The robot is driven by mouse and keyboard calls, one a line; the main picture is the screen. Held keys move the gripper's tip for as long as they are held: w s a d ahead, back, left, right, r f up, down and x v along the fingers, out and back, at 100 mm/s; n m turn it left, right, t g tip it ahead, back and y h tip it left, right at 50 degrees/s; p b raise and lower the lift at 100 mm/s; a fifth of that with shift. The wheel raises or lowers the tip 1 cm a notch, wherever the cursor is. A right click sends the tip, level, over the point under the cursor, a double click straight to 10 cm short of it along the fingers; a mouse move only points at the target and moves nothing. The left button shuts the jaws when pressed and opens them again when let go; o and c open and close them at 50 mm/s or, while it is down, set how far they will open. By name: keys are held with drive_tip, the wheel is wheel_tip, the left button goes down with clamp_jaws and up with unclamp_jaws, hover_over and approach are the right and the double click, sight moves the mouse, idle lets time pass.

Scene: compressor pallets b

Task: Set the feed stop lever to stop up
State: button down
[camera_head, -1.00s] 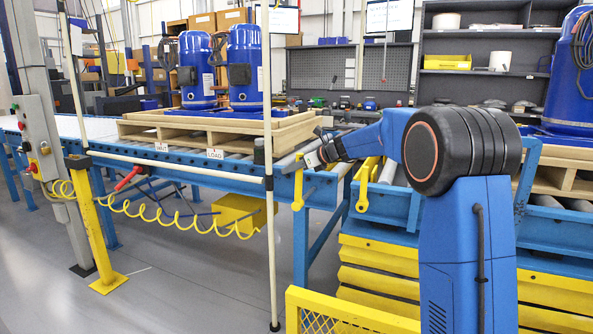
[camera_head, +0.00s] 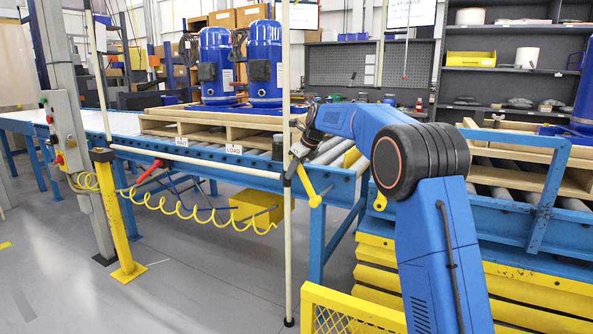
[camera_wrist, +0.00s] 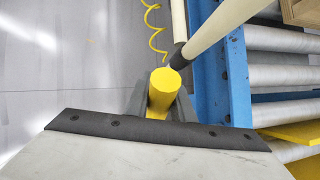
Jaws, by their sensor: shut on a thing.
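The yellow lever (camera_head: 308,186) is at the near corner of the blue roller conveyor, beside a pale upright post. It slants, with its upper end to the left at my gripper and its rounded lower end to the right. My gripper (camera_head: 297,151) is shut on its upper end. In the wrist view the lever's yellow end (camera_wrist: 165,82) stands between my dark fingers (camera_wrist: 162,100). The fingers hide part of its shaft. I cannot read any stop marking by the lever.
The pale post (camera_head: 287,230) stands close to my gripper. The roller conveyor (camera_head: 200,165) bears a wooden pallet (camera_head: 215,135) with blue compressors (camera_head: 265,60). A yellow mesh guard (camera_head: 345,312) is in front. A yellow coiled hose (camera_head: 180,212) hangs at left. Grey floor is clear at lower left.

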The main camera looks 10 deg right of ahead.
drive_tip(key=shift+w+a+f, duration=0.1)
drive_tip(key=shift+f, duration=0.05)
idle(0.4)
drive_tip(key=c, duration=1.5)
unclamp_jaws()
drive_tip(key=shift+c, duration=0.2)
drive_tip(key=v, duration=1.7)
drive_tip(key=shift+a+r, duration=0.2)
drive_tip(key=shift+r, duration=0.05)
